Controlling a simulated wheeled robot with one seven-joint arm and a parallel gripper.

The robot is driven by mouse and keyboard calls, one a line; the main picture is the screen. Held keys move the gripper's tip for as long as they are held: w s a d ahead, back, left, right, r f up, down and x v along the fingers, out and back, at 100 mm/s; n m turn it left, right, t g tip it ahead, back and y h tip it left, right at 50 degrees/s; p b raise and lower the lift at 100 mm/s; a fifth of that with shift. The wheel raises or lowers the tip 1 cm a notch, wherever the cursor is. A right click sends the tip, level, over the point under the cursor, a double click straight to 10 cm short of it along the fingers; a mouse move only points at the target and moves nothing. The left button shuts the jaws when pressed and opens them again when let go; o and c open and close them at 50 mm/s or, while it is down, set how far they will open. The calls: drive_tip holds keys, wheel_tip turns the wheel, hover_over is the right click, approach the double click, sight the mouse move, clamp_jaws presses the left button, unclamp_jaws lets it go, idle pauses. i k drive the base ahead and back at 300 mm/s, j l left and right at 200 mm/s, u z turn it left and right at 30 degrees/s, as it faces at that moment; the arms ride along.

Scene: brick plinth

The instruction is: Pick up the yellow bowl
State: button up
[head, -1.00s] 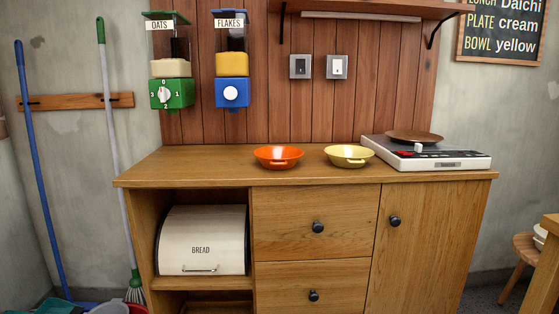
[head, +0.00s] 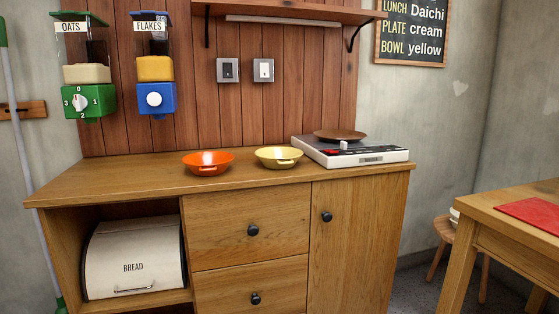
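My gripper is not in view.
A white device with a brown round plate (head: 355,158) stands close to the right of the yellow bowl. Oats (head: 86,75) and flakes (head: 155,70) dispensers hang on the left. A table with a red mat (head: 533,213) is at right. The cabinet top's left part is clear.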

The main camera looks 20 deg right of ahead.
sight(280, 160)
drive_tip(key=i+l, duration=0.2)
drive_tip(key=l, duration=0.15)
drive_tip(key=i+l, duration=0.2)
drive_tip(key=l, duration=0.15)
drive_tip(key=i+l, duration=0.2)
drive_tip(key=l, duration=0.2)
